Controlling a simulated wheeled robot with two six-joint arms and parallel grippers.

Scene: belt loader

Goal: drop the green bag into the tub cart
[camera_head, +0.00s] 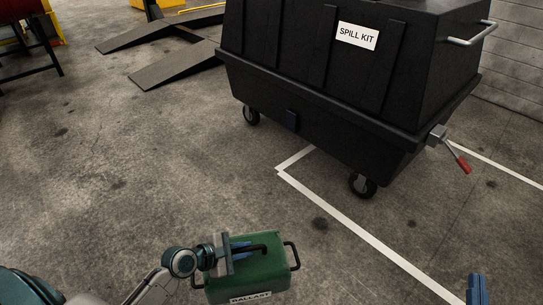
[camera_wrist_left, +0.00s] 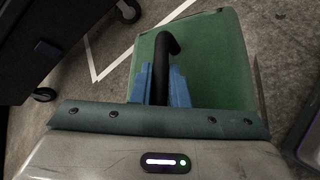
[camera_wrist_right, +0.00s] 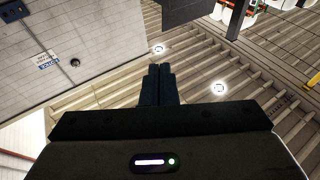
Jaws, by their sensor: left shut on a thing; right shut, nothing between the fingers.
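The green bag (camera_head: 262,276), a boxy case with a black top handle, side handles and a "BALLAST" label, is at the bottom centre of the head view. It also fills the upper middle of the left wrist view (camera_wrist_left: 215,60). My left gripper (camera_head: 240,253) is shut on its top handle. My right gripper (camera_head: 477,290) is shut and empty at the lower right; the right wrist view shows its fingers (camera_wrist_right: 158,75) together, pointing towards the ceiling. A big black wheeled cart (camera_head: 310,115) marked "SPILL KIT" stands ahead. Its upper part looks closed; I cannot tell whether it is the tub cart.
White floor lines (camera_head: 350,222) run under and in front of the black cart. A red-tipped lever (camera_head: 462,163) sticks out at its right. Dark ramps (camera_head: 175,65) lie at the back left. The concrete floor (camera_head: 110,170) at left and centre is clear.

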